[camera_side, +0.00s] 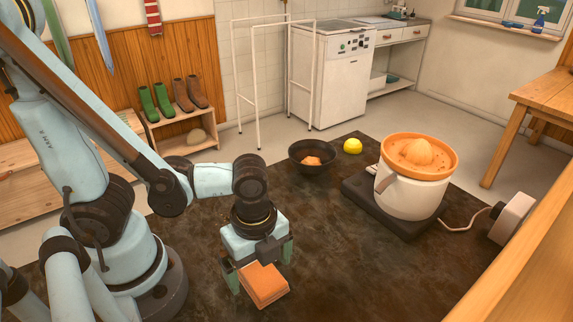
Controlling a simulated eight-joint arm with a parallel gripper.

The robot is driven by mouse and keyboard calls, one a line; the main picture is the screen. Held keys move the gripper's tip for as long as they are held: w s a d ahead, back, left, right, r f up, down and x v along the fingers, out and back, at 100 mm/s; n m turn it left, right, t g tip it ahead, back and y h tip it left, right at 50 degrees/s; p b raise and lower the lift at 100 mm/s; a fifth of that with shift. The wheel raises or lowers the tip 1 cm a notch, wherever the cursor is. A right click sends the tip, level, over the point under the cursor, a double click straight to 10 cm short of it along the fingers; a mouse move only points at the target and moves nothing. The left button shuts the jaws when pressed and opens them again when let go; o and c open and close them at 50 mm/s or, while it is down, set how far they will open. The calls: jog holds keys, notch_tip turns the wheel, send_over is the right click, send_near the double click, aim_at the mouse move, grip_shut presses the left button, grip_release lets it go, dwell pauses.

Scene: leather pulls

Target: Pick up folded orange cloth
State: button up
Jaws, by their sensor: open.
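The folded orange cloth (264,286) lies on the dark brown table surface (345,275) near the front of the side view. It looks like a small stacked rectangle. My gripper (262,272) points down over the cloth. It is open, with one green finger at the left of the cloth and the other at its right, behind. The gripper's body hides part of the cloth's far edge. I cannot tell whether the fingers touch the cloth.
A dark bowl (312,158) with an orange piece inside and a yellow lemon (352,146) stand farther back. A white juicer with an orange top (418,160) stands on a dark slab (362,196) to the right. The surface between cloth and juicer is clear.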

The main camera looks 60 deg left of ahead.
aim_at(259, 271)
jog(key=shift+f, duration=0.1)
jog(key=shift+c, duration=0.5)
jog(key=c, duration=1.1)
jog(key=shift+r, duration=0.2)
jog(key=shift+r, duration=1.75)
jog(key=s+d+r, duration=0.2)
jog(key=s, duration=0.1)
jog(key=s+d+r, duration=0.2)
jog(key=s, duration=0.1)
jog(key=s+d+r, duration=0.2)
jog(key=s+r, duration=0.1)
jog(key=s, duration=0.1)
jog(key=shift+d, duration=0.15)
